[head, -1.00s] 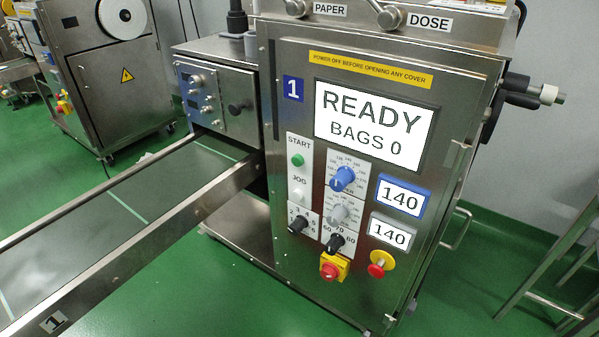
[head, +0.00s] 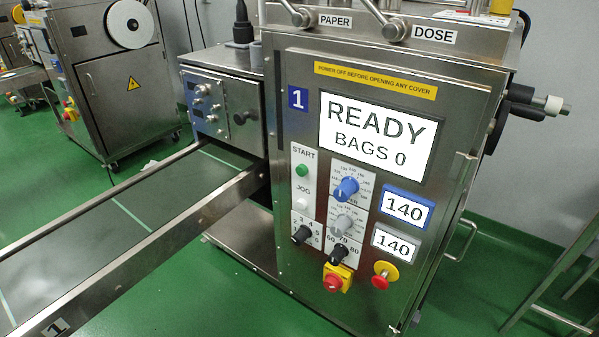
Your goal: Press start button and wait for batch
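The green start button (head: 302,170) sits under the word START on the front panel of packer 1 (head: 290,230). Nothing touches it. The display (head: 372,137) above it reads READY and BAGS 0. A white JOG button (head: 302,203) is below the start button. Two small displays (head: 406,208) to the right both read 140. Neither of my grippers is in view.
A conveyor (head: 120,215) marked 1 runs from the packer to the lower left, with no bags visible on it. A red emergency knob (head: 381,281) and a red-yellow switch (head: 335,283) are low on the panel. Another machine (head: 110,90) stands at the back left.

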